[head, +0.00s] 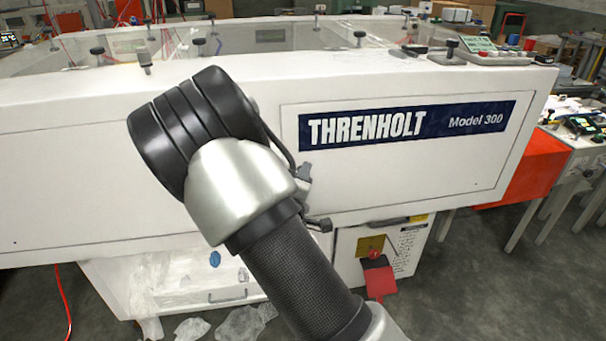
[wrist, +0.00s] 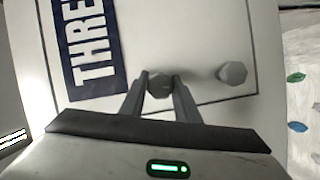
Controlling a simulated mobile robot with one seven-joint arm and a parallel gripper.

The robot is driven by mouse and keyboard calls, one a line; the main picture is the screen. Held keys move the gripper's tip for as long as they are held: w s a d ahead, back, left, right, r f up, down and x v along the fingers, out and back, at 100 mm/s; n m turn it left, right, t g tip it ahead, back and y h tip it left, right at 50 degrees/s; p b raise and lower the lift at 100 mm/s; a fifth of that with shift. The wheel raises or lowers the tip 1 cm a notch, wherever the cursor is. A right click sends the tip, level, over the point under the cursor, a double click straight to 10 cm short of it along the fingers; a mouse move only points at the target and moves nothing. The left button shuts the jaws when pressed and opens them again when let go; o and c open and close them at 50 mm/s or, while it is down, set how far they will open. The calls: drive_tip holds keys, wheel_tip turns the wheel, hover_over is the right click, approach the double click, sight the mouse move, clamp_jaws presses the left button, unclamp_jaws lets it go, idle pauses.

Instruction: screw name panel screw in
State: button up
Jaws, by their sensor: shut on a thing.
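The name panel (head: 400,175) is a white plate on the front of the large machine, with a dark blue THRENHOLT Model 300 label (head: 480,122). In the wrist view part of the panel (wrist: 190,35) shows, with the label turned sideways. My gripper (wrist: 161,84) is shut on a grey screw (wrist: 159,87) close to the panel's edge line, beside the label. Its head shows between the fingertips; its shank is hidden, so I cannot tell how deep it sits. A second grey hex-headed screw (wrist: 231,73) is apart, to the right. In the head view my arm hides the held screw.
A bench (head: 580,125) with tools stands at the right.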

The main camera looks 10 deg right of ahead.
drive_tip(key=m+g+y, duration=0.1)
drive_tip(key=m, duration=0.2)
drive_tip(key=m+y+b, duration=0.1)
drive_tip(key=m, duration=0.1)
drive_tip(key=shift+m+g+y+b, duration=0.3)
drive_tip(key=shift+m+y+b, duration=0.1)
drive_tip(key=m+y+b, duration=0.2)
drive_tip(key=m+b, duration=0.1)
drive_tip(key=b, duration=0.1)
drive_tip(key=shift+d+f, duration=0.1)
drive_tip(key=shift+d+m+y+b, duration=0.1)
drive_tip(key=shift+m+y+b, duration=0.85)
drive_tip(key=shift+m, duration=0.25)
drive_tip(key=m+y, duration=0.1)
drive_tip(key=m+y+p, duration=0.1)
drive_tip(key=m, duration=0.1)
drive_tip(key=shift+r+p, duration=0.3)
drive_tip(key=m+y+p, duration=0.2)
drive_tip(key=m, duration=0.1)
drive_tip(key=m+t+y+p, duration=0.1)
drive_tip(key=m, duration=0.2)
drive_tip(key=shift+f+p, duration=0.15)
drive_tip(key=shift+p, duration=0.2)
drive_tip(key=m, duration=0.1)
drive_tip(key=m+t+y, duration=0.1)
drive_tip(key=m, duration=0.1)
drive_tip(key=shift+m+t+y+p, duration=0.25)
drive_tip(key=shift+m+t+p, duration=0.05)
drive_tip(key=shift+p, duration=0.05)
